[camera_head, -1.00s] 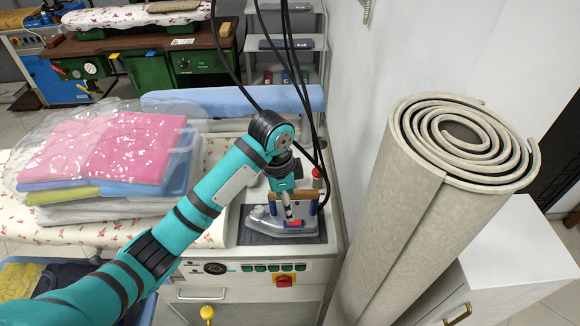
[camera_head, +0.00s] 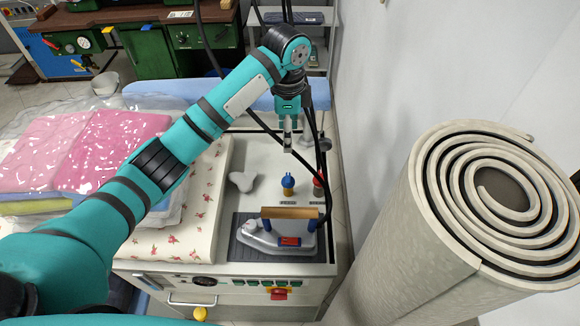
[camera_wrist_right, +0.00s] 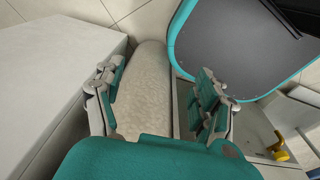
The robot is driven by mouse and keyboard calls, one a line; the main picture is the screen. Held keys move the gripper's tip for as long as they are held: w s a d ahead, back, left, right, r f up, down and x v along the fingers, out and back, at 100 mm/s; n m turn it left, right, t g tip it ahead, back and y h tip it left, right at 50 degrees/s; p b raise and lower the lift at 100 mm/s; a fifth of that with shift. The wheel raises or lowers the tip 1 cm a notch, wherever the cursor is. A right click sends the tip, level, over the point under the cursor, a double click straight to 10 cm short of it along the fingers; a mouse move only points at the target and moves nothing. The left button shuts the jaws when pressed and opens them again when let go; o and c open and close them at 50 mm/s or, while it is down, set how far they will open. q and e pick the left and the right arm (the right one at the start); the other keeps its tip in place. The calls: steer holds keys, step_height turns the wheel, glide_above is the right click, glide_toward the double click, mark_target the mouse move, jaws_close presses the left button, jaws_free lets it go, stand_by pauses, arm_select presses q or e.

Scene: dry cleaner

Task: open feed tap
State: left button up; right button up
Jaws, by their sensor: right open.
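No tap is clearly labelled as the feed tap. A blue knob on a brass base (camera_head: 288,183) and a red-topped one (camera_head: 319,185) stand on the ironing station behind the iron, with small unreadable labels. A yellow handle (camera_head: 200,313) shows low on the station's front; a yellow handle also shows in the right wrist view (camera_wrist_right: 279,149). My left gripper (camera_head: 289,147) points down above the back of the station, behind the blue knob; its finger gap is unclear. My right gripper (camera_wrist_right: 160,80) is open and empty, with the yellow handle to its right.
An iron (camera_head: 275,238) rests on a dark pad in front of the knobs. A grey three-lobed piece (camera_head: 243,181) lies left of them. Bagged pink garments (camera_head: 120,140) lie at left. A rolled carpet (camera_head: 440,240) stands at right. Dark hoses hang near my left gripper.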

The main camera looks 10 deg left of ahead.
mark_target(288, 177)
arm_select(q)
steer(key=f+p, duration=0.1)
steer(key=f, duration=0.8)
steer(key=f+p, duration=0.1)
steer(key=f, duration=0.4)
steer(key=shift+s+f+p, duration=0.3)
steer(key=shift+p, duration=0.05)
steer(key=shift+f, duration=0.65)
steer(key=c, duration=1.1)
steer(key=shift+c, duration=0.2)
arm_select(e)
steer(key=s+r, duration=0.2)
steer(key=shift+s+a+r, duration=0.1)
steer(key=shift+s+r, duration=0.25)
steer(key=shift+r, duration=0.05)
